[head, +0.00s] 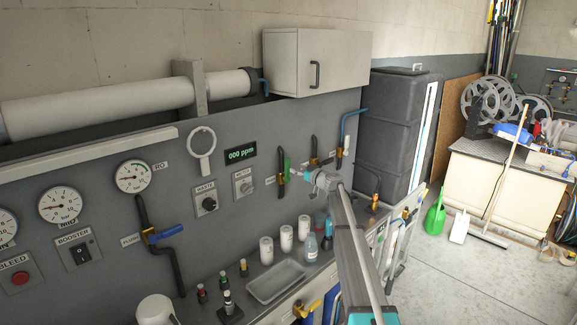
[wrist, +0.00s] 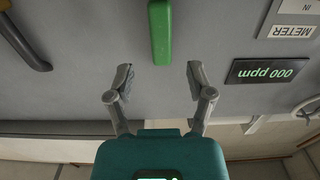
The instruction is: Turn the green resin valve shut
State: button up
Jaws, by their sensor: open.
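The green resin valve handle (head: 287,164) is on the grey wall panel, right of the ppm display, above a brass valve body (head: 283,178). It stands upright, in line with its pipe. In the wrist view, which is upside down, the green handle (wrist: 160,32) comes in from the top edge, and its free end shows near the fingertips. My gripper (wrist: 158,76) is open and empty, its two fingers apart to either side of the handle's line, touching nothing visible. In the head view my gripper (head: 303,174) is just right of the handle and hides part of the area.
Other dark pipes with valves (head: 313,150) stand close on the right. A grey cabinet (head: 318,62) hangs above. White cups (head: 286,239), a bottle (head: 311,248) and a tray (head: 275,285) stand on the counter below.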

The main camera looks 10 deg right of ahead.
aim_at(289, 165)
jog(key=x, duration=0.6)
jog(key=shift+w+a, duration=0.2)
jog(key=shift+w, duration=0.05)
